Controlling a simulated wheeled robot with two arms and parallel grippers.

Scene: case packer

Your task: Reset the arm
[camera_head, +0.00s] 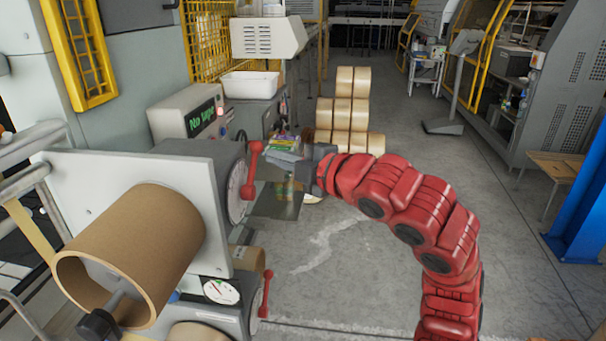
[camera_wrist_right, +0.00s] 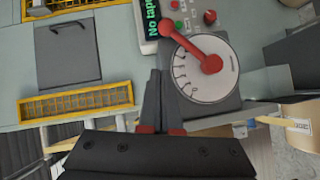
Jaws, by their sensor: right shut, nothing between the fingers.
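My right arm reaches in from the lower right of the head view, and its gripper (camera_head: 280,156) is close to the right of a red lever (camera_head: 250,172) on a round white dial. In the right wrist view the fingers of my right gripper (camera_wrist_right: 160,88) are together with nothing between them. The red lever (camera_wrist_right: 190,45) and its dial (camera_wrist_right: 205,70) stand just beyond the fingertips there. I cannot tell whether the fingers touch the lever. My left gripper is not in view.
A brown tape roll (camera_head: 135,240) sits on the machine at the left. A grey box with a green "No tape" display (camera_head: 202,118) stands behind the dial. Stacked rolls (camera_head: 350,112) stand on the floor further back. The grey floor (camera_head: 345,285) is open left of my arm.

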